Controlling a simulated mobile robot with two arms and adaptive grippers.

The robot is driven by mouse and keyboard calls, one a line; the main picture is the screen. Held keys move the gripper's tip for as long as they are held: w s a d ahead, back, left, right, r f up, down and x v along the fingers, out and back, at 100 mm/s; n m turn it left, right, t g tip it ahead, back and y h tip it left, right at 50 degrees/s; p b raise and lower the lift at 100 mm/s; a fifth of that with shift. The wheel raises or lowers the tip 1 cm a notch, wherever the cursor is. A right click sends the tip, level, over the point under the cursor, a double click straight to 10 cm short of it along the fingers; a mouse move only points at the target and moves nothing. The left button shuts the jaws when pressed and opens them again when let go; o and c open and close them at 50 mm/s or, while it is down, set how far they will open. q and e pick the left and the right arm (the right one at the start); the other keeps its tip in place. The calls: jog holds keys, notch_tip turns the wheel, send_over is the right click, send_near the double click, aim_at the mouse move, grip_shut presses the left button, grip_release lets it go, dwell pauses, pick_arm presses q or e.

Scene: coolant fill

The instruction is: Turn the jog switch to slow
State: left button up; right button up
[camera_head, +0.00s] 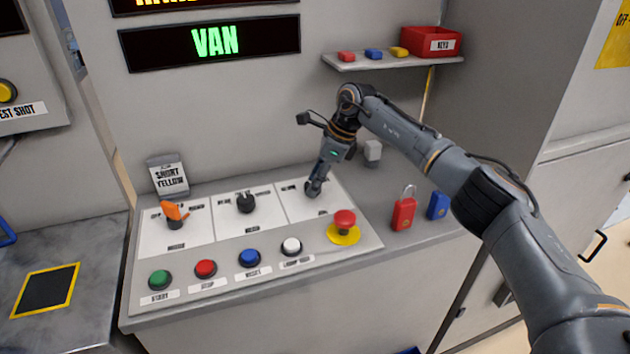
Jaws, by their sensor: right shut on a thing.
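The control panel (205,262) has three white plates along its back row. The left plate carries an orange-handled switch (174,214) and the middle plate a black knob (245,203). My right gripper (313,190) reaches down onto the right-hand plate (332,205). It is shut on what seems to be the jog switch there. The fingers hide the switch, so its pointing direction cannot be told. The plate's small lettering is too blurred to read. My left gripper is not in view.
Green (159,280), red (205,268), blue (249,258) and white (291,246) buttons line the panel front. A red emergency button (344,222) sits close to my right gripper. A red padlock (403,212) and a blue one (437,206) stand at the right.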

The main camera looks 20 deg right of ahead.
jog(key=n+g, duration=0.1)
jog(key=n, duration=0.3)
jog(key=shift+w+n+g, duration=0.15)
jog(key=shift+n+g, duration=0.15)
jog(key=shift+g, duration=0.1)
dwell(0.4)
jog(key=o, duration=1.2)
jog(key=shift+c, duration=0.2)
